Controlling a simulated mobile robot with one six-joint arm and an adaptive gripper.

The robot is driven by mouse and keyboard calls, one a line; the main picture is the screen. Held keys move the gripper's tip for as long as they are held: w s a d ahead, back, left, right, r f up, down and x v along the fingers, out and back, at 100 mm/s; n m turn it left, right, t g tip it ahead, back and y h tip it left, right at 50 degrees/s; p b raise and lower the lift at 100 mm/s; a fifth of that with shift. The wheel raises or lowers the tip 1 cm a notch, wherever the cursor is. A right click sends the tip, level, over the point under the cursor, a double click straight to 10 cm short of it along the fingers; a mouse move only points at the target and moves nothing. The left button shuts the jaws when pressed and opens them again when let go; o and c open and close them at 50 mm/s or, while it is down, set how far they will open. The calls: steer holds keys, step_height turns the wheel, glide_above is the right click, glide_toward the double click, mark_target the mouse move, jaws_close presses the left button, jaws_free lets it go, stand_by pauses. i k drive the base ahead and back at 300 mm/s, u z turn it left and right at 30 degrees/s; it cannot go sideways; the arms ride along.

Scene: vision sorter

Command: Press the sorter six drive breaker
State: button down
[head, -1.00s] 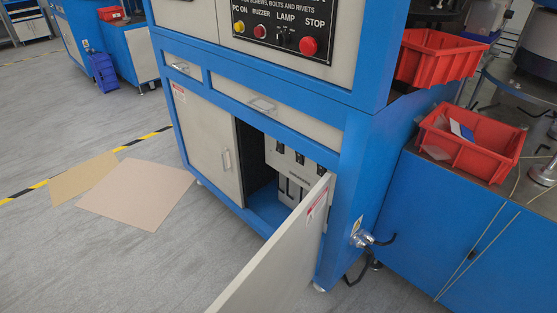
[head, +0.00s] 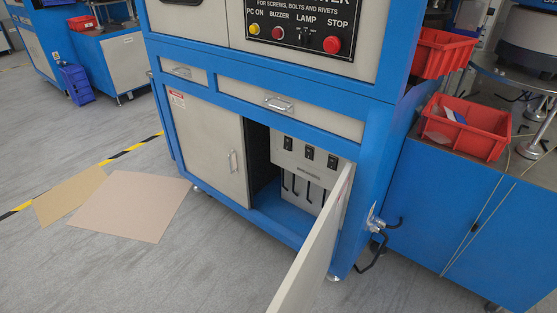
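Inside the open lower cabinet of the blue sorter (head: 237,108) stands a light grey electrical box (head: 297,150). Its top face carries three black breaker switches: a left one (head: 287,143), a middle one (head: 309,153) and a right one (head: 332,161). Their labels are too small to read, so I cannot tell which is the drive breaker. The right cabinet door (head: 318,245) stands open toward me, its edge close to the right switch. The left door (head: 208,148) is shut. My gripper is not in view.
A control panel (head: 300,37) with yellow and red buttons is above. Red bins (head: 468,128) sit on the blue bench at right. A plug with a cable (head: 376,222) sticks out at the cabinet's right side. Cardboard sheets (head: 130,205) lie on the floor at left; grey floor in front is open.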

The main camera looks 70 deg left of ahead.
mark_target(287, 142)
steer(key=k, duration=1.5)
steer(key=u, duration=4.05)
steer(key=i, duration=0.1)
steer(key=z, duration=1.85)
steer(key=i, duration=0.85)
